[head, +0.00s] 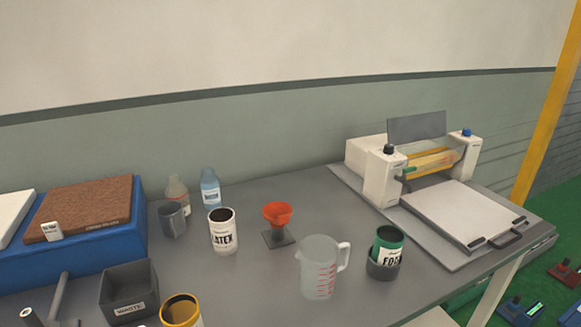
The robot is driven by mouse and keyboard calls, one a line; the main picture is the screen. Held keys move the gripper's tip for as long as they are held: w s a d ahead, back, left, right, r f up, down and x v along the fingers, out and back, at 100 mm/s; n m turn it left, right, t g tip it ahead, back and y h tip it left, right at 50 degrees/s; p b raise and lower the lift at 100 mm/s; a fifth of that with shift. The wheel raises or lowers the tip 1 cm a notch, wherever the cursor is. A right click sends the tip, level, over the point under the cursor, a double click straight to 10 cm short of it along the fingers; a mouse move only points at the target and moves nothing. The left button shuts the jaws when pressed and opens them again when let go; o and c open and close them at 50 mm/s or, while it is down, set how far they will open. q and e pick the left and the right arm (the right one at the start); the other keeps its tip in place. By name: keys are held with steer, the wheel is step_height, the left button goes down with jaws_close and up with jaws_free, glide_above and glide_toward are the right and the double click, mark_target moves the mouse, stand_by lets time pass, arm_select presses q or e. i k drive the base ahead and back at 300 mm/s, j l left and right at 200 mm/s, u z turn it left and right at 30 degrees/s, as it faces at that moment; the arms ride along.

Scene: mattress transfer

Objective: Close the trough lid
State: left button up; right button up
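A white machine (374,155) stands at the right end of the grey table. Between its two end blocks lies the trough area with a yellow roller-like part (432,161). A flat grey panel (417,128), which looks like the trough lid, stands raised and nearly upright above and behind it, so the trough is open. The left end block has a black knob (389,149) and the right one a blue knob (466,132). Neither of my grippers is in view.
A yellow post (548,110) rises at right.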

mark_target(407, 130)
steer(key=l+u, duration=0.15)
steer(key=u, duration=0.5)
steer(key=l+u, duration=0.3)
steer(key=l, duration=0.25)
steer(key=l+u, duration=0.25)
steer(key=l, duration=0.3)
steer(key=k+l+u, duration=0.3)
steer(key=l, duration=0.2)
steer(key=i, duration=0.1)
